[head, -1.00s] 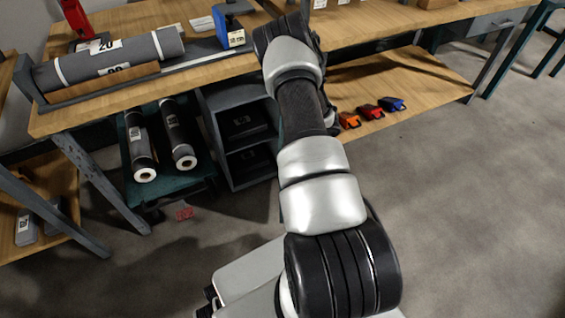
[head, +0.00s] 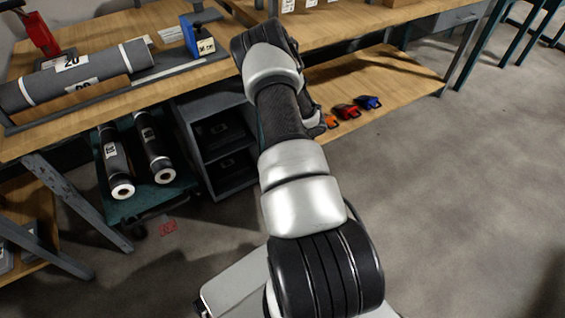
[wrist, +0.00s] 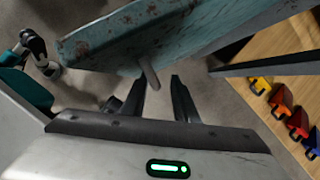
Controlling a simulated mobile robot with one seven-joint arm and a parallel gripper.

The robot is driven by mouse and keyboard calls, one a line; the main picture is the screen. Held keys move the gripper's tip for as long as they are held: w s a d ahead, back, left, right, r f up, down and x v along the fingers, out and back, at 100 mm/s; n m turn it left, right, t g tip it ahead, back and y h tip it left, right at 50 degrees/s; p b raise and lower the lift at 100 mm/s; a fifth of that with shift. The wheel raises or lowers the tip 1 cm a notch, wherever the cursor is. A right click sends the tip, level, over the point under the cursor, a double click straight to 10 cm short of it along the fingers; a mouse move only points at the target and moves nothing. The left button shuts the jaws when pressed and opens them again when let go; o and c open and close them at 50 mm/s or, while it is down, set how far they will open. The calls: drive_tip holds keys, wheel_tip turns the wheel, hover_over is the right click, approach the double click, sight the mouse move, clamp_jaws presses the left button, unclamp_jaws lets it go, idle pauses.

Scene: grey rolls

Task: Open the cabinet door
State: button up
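The grey cabinet (head: 222,179) stands under the workbench in the head view, its front open onto dark shelves. A thin teal strip (head: 260,128) beside my arm looks like the edge of its door. In the wrist view, the worn teal door panel (wrist: 135,38) crosses the top, with a short grey handle bar (wrist: 150,75) sticking out toward me. My gripper (wrist: 159,80) is open. The bar's end is close to the left fingertip, between the fingers in the picture; I cannot tell if they touch. My arm hides the gripper in the head view.
Dark rolls (head: 155,155) lie on a teal cart left of the cabinet. The workbench (head: 350,35) runs above. Orange, red and blue tools (head: 345,110) lie on the low wooden shelf at right. Grey floor (head: 470,200) is clear on the right.

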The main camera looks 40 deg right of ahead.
drive_tip(key=shift+s, duration=0.1)
drive_tip(key=p+v, duration=0.4)
drive_tip(key=v, duration=1.3)
drive_tip(key=shift+r+p, duration=0.2)
drive_tip(key=shift+p, duration=0.1)
